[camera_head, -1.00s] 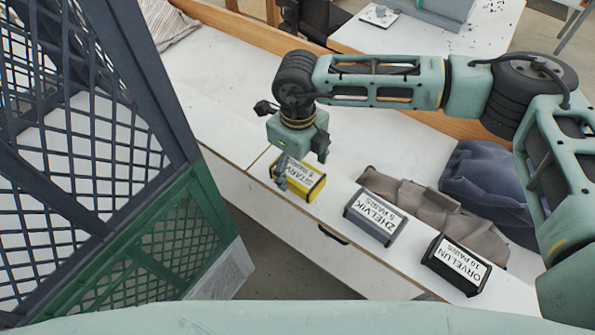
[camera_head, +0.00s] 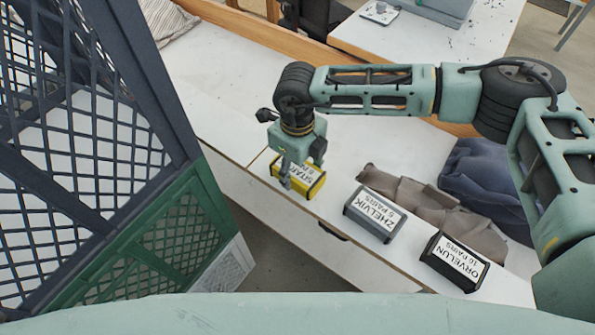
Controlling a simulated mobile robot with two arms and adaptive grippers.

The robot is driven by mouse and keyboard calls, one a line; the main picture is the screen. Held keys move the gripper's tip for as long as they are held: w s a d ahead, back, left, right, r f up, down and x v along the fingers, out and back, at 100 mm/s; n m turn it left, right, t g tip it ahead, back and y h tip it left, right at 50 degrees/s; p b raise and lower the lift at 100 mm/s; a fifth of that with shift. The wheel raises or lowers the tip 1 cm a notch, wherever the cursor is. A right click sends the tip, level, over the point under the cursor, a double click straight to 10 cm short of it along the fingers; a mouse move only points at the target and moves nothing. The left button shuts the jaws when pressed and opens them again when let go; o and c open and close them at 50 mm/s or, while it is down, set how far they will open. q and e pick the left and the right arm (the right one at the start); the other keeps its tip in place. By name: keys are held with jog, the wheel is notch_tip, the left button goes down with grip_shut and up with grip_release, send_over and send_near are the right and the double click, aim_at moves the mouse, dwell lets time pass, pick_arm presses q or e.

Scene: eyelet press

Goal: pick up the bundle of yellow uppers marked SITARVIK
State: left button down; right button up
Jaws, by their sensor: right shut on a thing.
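The yellow bundle (camera_head: 306,186) has a white label, partly covered, on which "SITAR" can be read. It is at the front edge of the white bench (camera_head: 225,105), left of the other bundles. My right gripper (camera_head: 298,178) reaches down over it, with its fingers at the bundle, and is shut on it. The gripper hides part of the bundle and its label. I cannot tell whether the bundle is clear of the bench top. My left gripper is not in view.
A grey bundle marked ZHELVIK (camera_head: 375,214) and a black one marked ORVELUN (camera_head: 454,262) lie to the right. Brown cloth (camera_head: 430,205) and dark blue cloth (camera_head: 490,185) lie behind them. A dark mesh cage (camera_head: 95,130) with a green lower panel (camera_head: 170,235) stands close on the left.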

jog(key=c, duration=0.3)
jog(key=shift+r, duration=0.15)
